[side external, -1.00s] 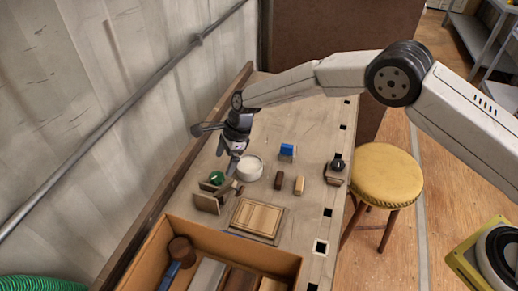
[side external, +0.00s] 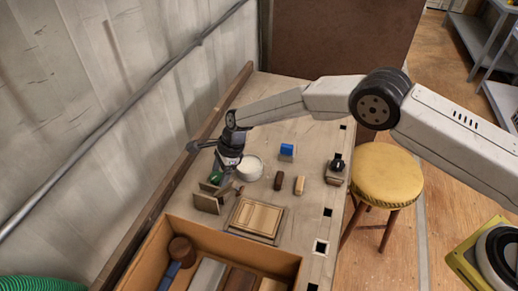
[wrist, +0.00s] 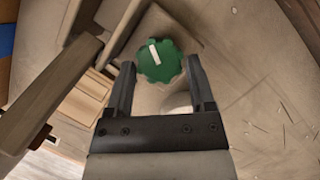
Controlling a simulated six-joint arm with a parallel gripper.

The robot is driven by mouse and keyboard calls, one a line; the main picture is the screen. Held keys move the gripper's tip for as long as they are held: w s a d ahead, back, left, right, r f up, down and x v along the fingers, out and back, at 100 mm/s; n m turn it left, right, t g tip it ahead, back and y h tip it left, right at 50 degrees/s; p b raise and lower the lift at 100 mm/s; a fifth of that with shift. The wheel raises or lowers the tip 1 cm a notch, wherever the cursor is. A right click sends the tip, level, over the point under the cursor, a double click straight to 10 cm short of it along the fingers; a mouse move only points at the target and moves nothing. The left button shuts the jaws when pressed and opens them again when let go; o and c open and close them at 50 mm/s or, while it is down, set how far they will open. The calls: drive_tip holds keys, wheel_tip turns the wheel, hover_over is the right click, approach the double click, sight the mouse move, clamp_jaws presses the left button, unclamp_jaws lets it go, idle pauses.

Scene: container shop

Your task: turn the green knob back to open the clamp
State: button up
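The green knob (wrist: 158,62) has a scalloped rim and a white mark pointing up and slightly left in the wrist view. In the side view the knob (side external: 214,177) shows on the wooden clamp (side external: 207,201). My gripper (wrist: 160,75) is open, with one finger on each side of the knob. A gap shows between the knob and at least the right finger; contact on the left is unclear. In the side view my gripper (side external: 222,168) is just above the knob, and its fingertips are partly hidden.
A white round container (side external: 250,167) stands close to the right of my gripper. A wooden panel (side external: 257,217) lies in front. A box (side external: 275,260) holding a mallet stands nearer. The wall is close on the left.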

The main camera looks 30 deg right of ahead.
drive_tip(key=c, duration=0.8)
drive_tip(key=shift+w+a+n+g, duration=0.15)
drive_tip(key=shift+n+g, duration=0.3)
drive_tip(key=shift+n, duration=0.8)
drive_tip(key=shift+w+d+n+g, duration=0.1)
drive_tip(key=shift+n+g, duration=0.35)
drive_tip(key=shift+n, duration=0.8)
drive_tip(key=o, duration=1.3)
drive_tip(key=shift+r, duration=0.1)
drive_tip(key=v, duration=0.7)
drive_tip(key=shift+w+r, duration=0.1)
drive_tip(key=shift+r, duration=0.25)
